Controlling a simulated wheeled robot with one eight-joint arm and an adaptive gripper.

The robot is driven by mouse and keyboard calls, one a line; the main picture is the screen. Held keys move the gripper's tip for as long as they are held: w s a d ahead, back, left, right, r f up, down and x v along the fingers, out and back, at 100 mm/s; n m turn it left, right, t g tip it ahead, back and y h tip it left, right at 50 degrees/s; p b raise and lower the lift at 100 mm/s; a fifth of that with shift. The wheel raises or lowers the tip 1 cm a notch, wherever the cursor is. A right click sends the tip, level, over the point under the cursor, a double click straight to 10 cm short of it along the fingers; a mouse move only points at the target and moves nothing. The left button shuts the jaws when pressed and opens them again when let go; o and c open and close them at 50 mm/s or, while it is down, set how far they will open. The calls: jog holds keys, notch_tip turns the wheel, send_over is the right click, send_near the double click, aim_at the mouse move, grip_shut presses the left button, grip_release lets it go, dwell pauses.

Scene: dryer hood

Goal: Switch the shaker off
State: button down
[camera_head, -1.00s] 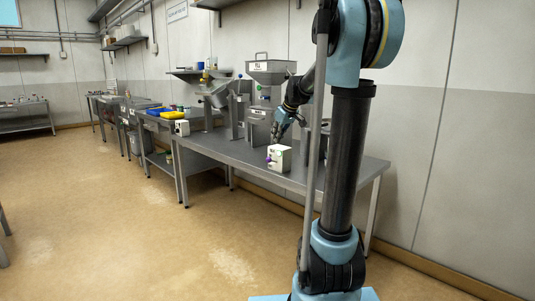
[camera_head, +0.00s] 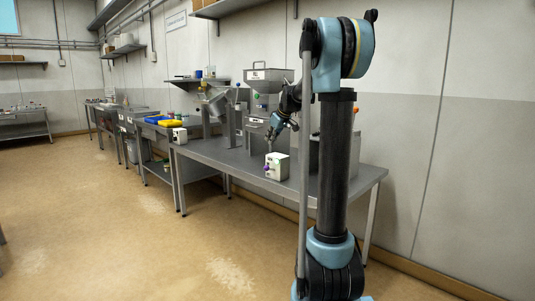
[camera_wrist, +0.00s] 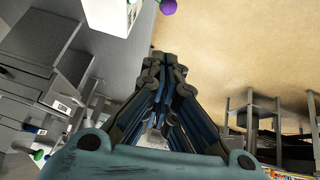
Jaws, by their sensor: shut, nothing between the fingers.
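A white control box (camera_head: 278,167) stands on the grey table near its front edge, with a purple knob (camera_head: 266,168) on its front left side. In the wrist view the box (camera_wrist: 108,16) is at the top, with the purple knob (camera_wrist: 168,6) at the edge and a bit of green beside it. My gripper (camera_head: 268,139) is above and slightly left of the box, apart from it. In the wrist view its fingers (camera_wrist: 165,58) are together and empty. I cannot tell which machine is the shaker.
A metal hopper machine (camera_head: 269,80) stands behind my gripper, with a tilted metal machine (camera_head: 217,102) to its left. A second white box (camera_head: 179,136) is farther left, near blue and yellow trays (camera_head: 171,123). The floor (camera_head: 90,220) in front is clear.

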jog(key=x, duration=0.9)
jog(key=shift+w+a+f, duration=0.1)
jog(key=shift+f, duration=0.1)
jog(key=shift+d+f, duration=0.15)
jog(key=shift+f, duration=0.4)
jog(key=shift+d+f, duration=0.15)
jog(key=shift+f, duration=0.45)
jog(key=shift+d+f, duration=0.15)
jog(key=shift+f, duration=0.65)
jog(key=shift+d+f, duration=0.1)
